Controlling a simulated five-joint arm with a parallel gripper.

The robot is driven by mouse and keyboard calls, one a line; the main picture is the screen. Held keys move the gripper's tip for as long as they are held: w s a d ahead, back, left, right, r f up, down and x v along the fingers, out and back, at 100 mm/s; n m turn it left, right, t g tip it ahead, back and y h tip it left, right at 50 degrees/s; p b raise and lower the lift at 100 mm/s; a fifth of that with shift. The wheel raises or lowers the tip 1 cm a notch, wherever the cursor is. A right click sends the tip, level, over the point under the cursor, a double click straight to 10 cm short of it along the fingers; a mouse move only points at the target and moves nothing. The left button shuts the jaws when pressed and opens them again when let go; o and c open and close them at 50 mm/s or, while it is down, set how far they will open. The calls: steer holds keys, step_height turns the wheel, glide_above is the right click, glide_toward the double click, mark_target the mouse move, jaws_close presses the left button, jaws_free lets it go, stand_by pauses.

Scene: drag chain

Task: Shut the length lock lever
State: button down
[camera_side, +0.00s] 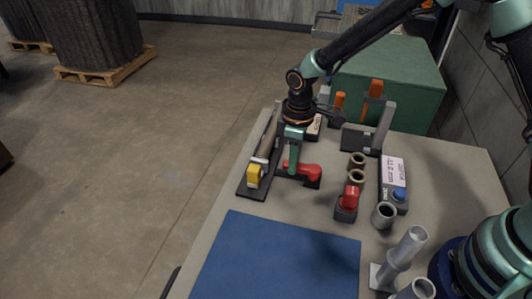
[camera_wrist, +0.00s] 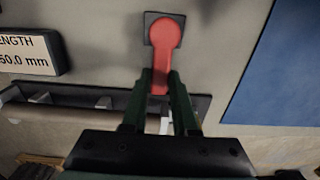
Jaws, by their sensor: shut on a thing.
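The length lock lever is a red arm (camera_side: 305,169) with a round hub over a dark square base. It lies flat and points left in the side view, towards the dark rail (camera_side: 243,185). In the wrist view the lever (camera_wrist: 164,45) runs from its hub down between my fingers. My gripper (camera_side: 290,168) is shut on the free end of the lever; the wrist view shows a green finger on each side of it (camera_wrist: 161,88). The fingers hide part of the lever's end and of the rail behind it.
A yellow block (camera_side: 254,176) sits on the rail's near end. A length display (camera_wrist: 28,52) stands beside the rail. A blue mat (camera_side: 275,262) covers the near table. Right of the lever stand a red-topped block (camera_side: 348,197), several cylinders and a blue-button box (camera_side: 392,175).

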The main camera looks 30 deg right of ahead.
steer(key=shift+s+a+r+n, duration=0.1)
steer(key=shift+n, duration=0.2)
steer(key=shift+s+a+n, duration=0.25)
steer(key=shift+s+n, duration=0.05)
steer(key=shift+n, duration=0.6)
steer(key=n, duration=0.1)
steer(key=s+n, duration=0.1)
steer(key=n, duration=0.1)
steer(key=shift+s+a, duration=0.2)
steer(key=shift+a, duration=0.15)
steer(key=n, duration=0.2)
steer(key=s+n, duration=0.1)
steer(key=shift+s+n, duration=0.25)
steer(key=shift+n, duration=0.15)
steer(key=shift+s+n, duration=0.3)
steer(key=shift+n, duration=0.4)
steer(key=shift+s+n, duration=0.25)
steer(key=shift+n, duration=0.45)
steer(key=c, duration=0.7)
jaws_free()
